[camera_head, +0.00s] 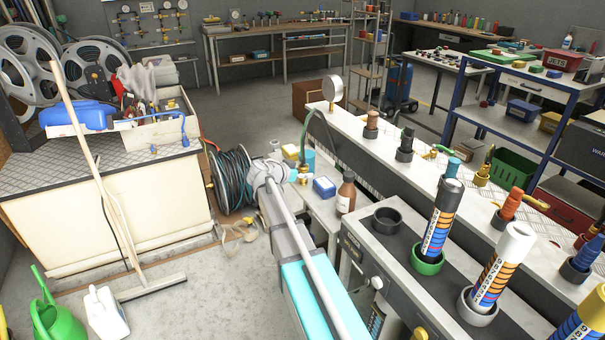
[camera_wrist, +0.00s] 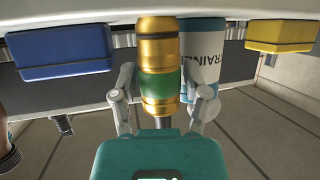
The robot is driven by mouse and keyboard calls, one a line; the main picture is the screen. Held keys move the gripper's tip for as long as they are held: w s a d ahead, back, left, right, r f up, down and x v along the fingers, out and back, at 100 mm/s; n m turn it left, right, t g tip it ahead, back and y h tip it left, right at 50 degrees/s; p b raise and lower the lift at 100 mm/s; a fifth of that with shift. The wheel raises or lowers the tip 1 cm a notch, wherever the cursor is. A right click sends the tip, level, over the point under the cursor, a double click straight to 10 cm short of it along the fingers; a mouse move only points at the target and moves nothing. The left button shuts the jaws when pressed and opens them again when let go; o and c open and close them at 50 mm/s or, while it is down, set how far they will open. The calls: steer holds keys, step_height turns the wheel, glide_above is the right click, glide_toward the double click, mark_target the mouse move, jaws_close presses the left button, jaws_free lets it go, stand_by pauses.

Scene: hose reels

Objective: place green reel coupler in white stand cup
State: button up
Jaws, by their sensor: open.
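A brass coupler with a green band (camera_wrist: 159,85) stands between the two fingers of my gripper (camera_wrist: 163,105) in the wrist view. The fingers are open on either side of it; contact cannot be made out. In the head view, brass (camera_head: 303,173) shows small at my gripper (camera_head: 298,172), on a low side table, partly hidden by my arm. A dark green hose arches above it. On the grey bench top, a pale grey-white cup (camera_head: 478,312) holds a white-capped tube, a green cup (camera_head: 428,263) holds a black-capped tube, and a dark cup (camera_head: 387,221) is empty.
A teal-and-white container (camera_wrist: 205,60) stands close behind the coupler, with a blue box (camera_wrist: 63,50) and a yellow box (camera_wrist: 281,36) to the sides. A brown bottle (camera_head: 346,194) stands near my gripper. Several fittings line the white ledge (camera_head: 440,172).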

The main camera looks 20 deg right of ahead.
steer(key=shift+r, duration=0.1)
steer(key=shift+a+r, duration=0.1)
steer(key=shift+r, duration=0.05)
steer(key=p+v, duration=0.4)
steer(key=v, duration=0.7)
steer(key=shift+s+a+p, duration=0.15)
steer(key=shift+a+p, duration=0.15)
steer(key=shift+p, duration=0.1)
steer(key=shift+s, duration=0.1)
steer(key=s+a+f+n+g+y, duration=0.1)
steer(key=s+a+f+n+y, duration=0.2)
steer(key=s, duration=0.4)
steer(key=s+a+f+n+g+y, duration=0.1)
steer(key=s+a+f+n+y, duration=0.3)
steer(key=s, duration=0.4)
steer(key=s+a+f+n+g+y, duration=0.1)
steer(key=s+a+f+n+y, duration=0.3)
steer(key=s+a+n+y, duration=0.1)
steer(key=s+n+y, duration=0.1)
steer(key=s+n, duration=0.1)
steer(key=shift+s+a+f+n+g, duration=0.2)
steer(key=shift+s+a+n+g, duration=0.1)
steer(key=shift+g, duration=0.1)
steer(key=shift+d+r, duration=0.1)
steer(key=shift+r, duration=0.05)
